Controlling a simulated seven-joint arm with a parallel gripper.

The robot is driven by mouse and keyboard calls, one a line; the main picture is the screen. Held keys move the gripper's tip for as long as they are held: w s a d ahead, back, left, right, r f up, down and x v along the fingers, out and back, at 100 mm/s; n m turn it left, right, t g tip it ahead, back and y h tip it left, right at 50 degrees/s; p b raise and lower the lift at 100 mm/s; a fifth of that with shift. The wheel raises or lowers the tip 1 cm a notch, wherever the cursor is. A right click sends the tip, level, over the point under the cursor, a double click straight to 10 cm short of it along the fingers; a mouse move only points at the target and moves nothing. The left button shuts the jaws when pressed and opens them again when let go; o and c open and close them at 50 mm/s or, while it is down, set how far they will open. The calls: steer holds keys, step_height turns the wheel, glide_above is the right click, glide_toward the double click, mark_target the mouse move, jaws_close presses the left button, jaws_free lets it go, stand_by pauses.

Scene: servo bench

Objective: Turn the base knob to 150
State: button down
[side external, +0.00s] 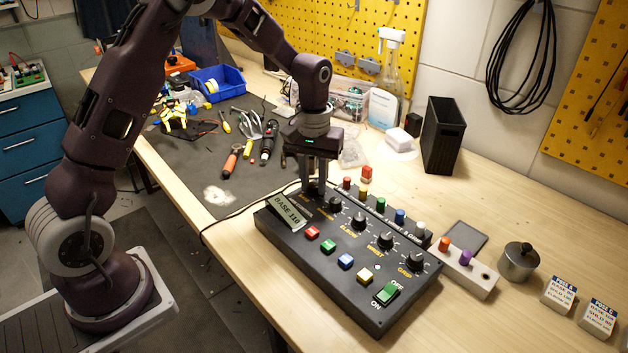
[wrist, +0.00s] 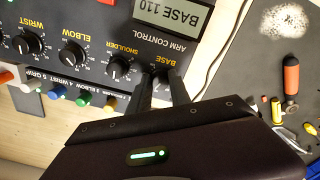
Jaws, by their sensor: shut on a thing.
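The black control box (side external: 330,283) stands on the wooden bench, with a row of black knobs along its top. Its display (side external: 287,211) reads BASE 110, and the display also shows in the wrist view (wrist: 172,15). My gripper (side external: 314,188) points down at the far left end of the knob row and is shut on the base knob (wrist: 162,79). The shoulder knob (wrist: 118,67) is right beside the fingers. The elbow knob (side external: 359,221) and others follow along the row.
Colored pegs (side external: 381,204) stand in a strip behind the box. Red, green, blue and yellow buttons (side external: 346,261) and a green switch (side external: 387,293) are on its front. Tools lie on the dark mat (side external: 195,185).

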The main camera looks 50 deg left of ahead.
mark_target(313, 185)
steer(key=m, duration=1.2)
steer(key=shift+a, duration=0.1)
steer(key=shift+m, duration=0.4)
steer(key=shift+w, duration=0.1)
steer(key=c, duration=1.2)
jaws_free()
steer(key=shift+r, duration=0.1)
step_height(313, 185, up, 6)
steer(key=shift+r, duration=0.5)
